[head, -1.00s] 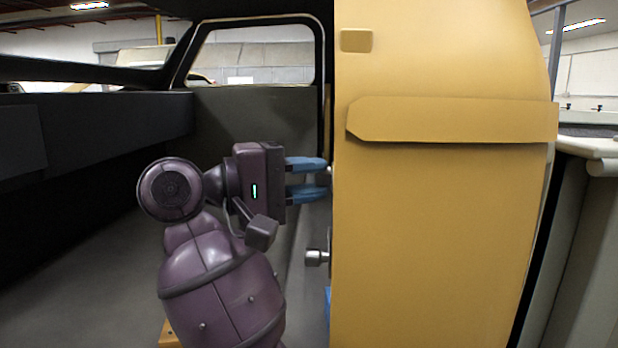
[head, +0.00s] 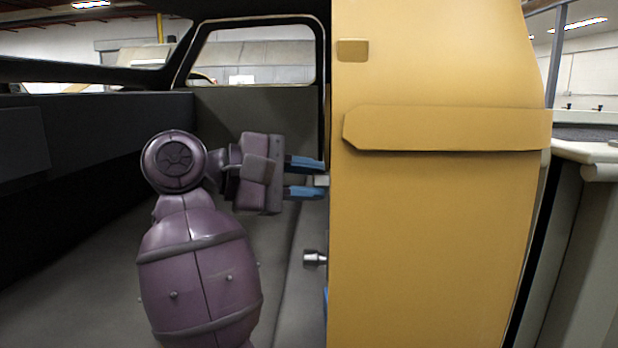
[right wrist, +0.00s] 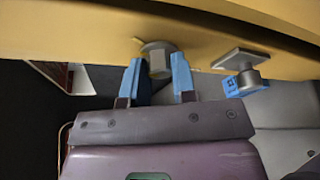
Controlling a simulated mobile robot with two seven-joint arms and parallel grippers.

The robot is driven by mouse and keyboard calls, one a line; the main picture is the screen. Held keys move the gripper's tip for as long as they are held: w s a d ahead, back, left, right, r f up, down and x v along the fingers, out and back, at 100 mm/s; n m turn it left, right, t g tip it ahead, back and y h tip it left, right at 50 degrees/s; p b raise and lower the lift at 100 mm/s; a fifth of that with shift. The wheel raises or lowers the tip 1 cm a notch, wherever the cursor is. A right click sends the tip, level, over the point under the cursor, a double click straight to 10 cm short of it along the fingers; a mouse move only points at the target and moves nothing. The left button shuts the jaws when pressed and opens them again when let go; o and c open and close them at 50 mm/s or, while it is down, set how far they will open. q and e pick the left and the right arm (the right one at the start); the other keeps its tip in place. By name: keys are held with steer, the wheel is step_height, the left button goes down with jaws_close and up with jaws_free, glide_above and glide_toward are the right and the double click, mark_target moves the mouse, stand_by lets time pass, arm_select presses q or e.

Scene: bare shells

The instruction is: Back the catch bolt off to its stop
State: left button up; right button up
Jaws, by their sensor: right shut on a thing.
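The catch bolt (right wrist: 158,58) has a grey, faceted head that stands out from the edge of the yellow panel in the right wrist view. In the head view only a small pale piece of the bolt (head: 321,181) shows beside the panel edge. My right gripper (head: 308,179) has its blue fingers on either side of the head, shut on it. In the right wrist view the fingers (right wrist: 158,80) flank the bolt head. The bolt's shank is hidden. My left gripper is not in view.
The yellow panel (head: 430,230) fills the right of the head view, with a raised strip (head: 450,130). A silver knob (head: 315,258) juts from its edge below my gripper; a blue piece (right wrist: 230,85) shows by the knob.

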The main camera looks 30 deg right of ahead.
steer(key=shift+n+y, duration=0.3)
steer(key=shift+n, duration=0.1)
steer(key=o, duration=0.9)
steer(key=shift+a, duration=0.1)
